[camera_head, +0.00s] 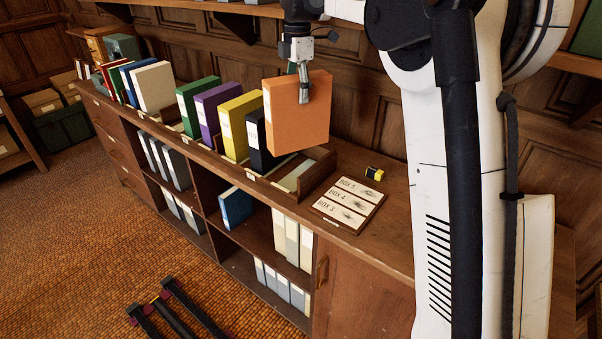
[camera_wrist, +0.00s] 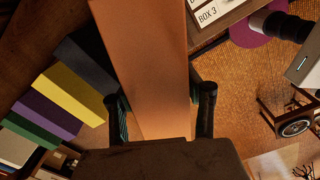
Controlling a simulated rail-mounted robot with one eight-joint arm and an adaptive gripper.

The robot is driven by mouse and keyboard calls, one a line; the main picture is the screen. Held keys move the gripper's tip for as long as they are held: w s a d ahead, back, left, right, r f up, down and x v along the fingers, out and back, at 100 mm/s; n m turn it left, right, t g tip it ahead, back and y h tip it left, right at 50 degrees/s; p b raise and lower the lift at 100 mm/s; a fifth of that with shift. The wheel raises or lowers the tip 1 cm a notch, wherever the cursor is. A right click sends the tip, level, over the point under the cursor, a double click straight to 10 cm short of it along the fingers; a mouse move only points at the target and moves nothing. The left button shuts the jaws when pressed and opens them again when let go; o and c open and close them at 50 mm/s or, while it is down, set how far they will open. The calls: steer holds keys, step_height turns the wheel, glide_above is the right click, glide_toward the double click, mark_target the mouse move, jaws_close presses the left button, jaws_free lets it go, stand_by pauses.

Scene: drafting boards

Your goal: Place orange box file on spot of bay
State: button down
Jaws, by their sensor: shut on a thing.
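The orange box file (camera_head: 298,120) is upright and slightly tilted in the head view, raised above the right end of the file rack. My gripper (camera_head: 304,92) is shut on its upper part. In the wrist view the orange file (camera_wrist: 145,60) lies between the two fingers of my gripper (camera_wrist: 160,103). Below the file, the bay at the rack's right end (camera_head: 318,172) looks empty, with a pale greenish patch (camera_head: 296,177) on its floor. The file hides part of this bay.
A black file (camera_head: 256,135) stands just left of the bay, then yellow (camera_head: 240,122), purple (camera_head: 217,112) and green (camera_head: 200,103) files. A label board (camera_head: 347,202) and a small yellow-black object (camera_head: 374,173) lie to the right on the cabinet top.

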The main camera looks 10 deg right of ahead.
mark_target(301, 129)
steer(key=shift+w+d+f+n+p, duration=0.3)
steer(key=shift+f+n+p, duration=0.4)
steer(key=shift+f, duration=1.5)
steer(key=shift+w+d+f+n+p, duration=0.15)
steer(key=shift+w+f+n+p, duration=0.55)
steer(key=shift+f, duration=1.45)
steer(key=shift+w+d+f+n+p, duration=0.1)
steer(key=shift+d+f+n+p, duration=0.2)
steer(key=shift+f+n, duration=1.35)
steer(key=shift+f+m, duration=0.55)
steer(key=shift+f, duration=0.15)
steer(key=c, duration=1)
jaws_free()
steer(key=shift+o, duration=0.2)
steer(key=shift+r, duration=0.1)
step_height(301, 129, up, 12)
steer(key=shift+b, duration=0.4)
steer(key=shift+s, duration=0.1)
